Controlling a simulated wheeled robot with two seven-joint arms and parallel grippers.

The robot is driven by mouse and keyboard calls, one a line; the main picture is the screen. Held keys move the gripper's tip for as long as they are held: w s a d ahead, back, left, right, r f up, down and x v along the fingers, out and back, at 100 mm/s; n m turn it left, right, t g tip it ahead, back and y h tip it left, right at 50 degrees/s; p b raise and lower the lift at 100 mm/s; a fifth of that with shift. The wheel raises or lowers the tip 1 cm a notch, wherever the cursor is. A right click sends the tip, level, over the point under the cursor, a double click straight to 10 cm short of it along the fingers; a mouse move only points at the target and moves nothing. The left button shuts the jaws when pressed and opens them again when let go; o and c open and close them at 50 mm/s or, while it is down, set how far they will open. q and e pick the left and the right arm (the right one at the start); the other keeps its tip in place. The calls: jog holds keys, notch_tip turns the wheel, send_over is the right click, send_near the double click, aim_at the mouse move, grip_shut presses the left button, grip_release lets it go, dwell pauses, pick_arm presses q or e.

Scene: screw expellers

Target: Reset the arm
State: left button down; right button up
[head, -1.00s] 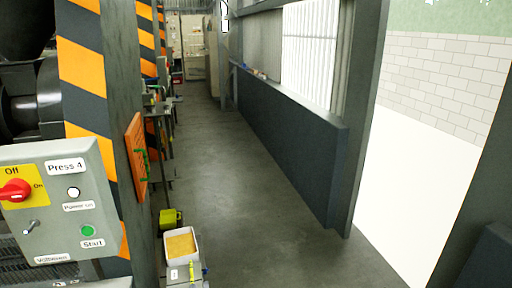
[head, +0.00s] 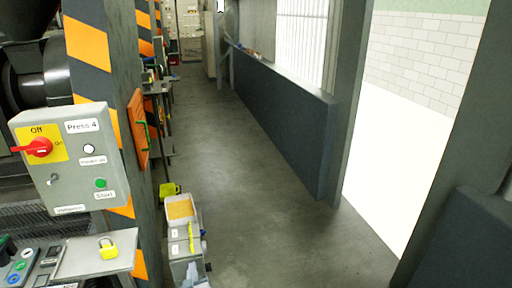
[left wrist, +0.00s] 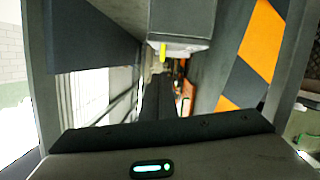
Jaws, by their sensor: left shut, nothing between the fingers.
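My left gripper (left wrist: 158,82) shows in the left wrist view, where its dark fingers stand close together in the middle, shut and empty. The dark gripper body with a small lit green light fills the bottom of that view. I cannot make out either gripper in the head view. My right gripper is in neither view. The wrist picture looks upside down, with the striped post (left wrist: 262,40) on its right and a grey box at the top.
A grey Press 4 control box (head: 70,160) with a red switch hangs by the striped post (head: 88,45) at left. A yellow padlock (head: 108,248) lies on a ledge below. The floor (head: 225,160) is clear up to the dark barrier (head: 285,125).

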pick_arm(q)
jog(key=s+d+f+m+g+h+b, duration=0.25)
jog(key=s+f+m+g+b, duration=0.35)
jog(key=s+f, duration=2.6)
jog(key=s+a+f+g, duration=0.1)
jog(key=s+f+g, duration=0.1)
jog(key=s, duration=1)
jog(key=s+a+f+m+g, duration=0.1)
jog(key=s+f+g, duration=0.2)
jog(key=s, duration=1)
jog(key=s+a+f+g, duration=0.2)
jog(key=s+f, duration=0.3)
jog(key=s, duration=0.8)
jog(key=shift+s+m+g+h, duration=0.15)
jog(key=shift+m+g+h, duration=0.2)
jog(key=shift+m+g, duration=0.05)
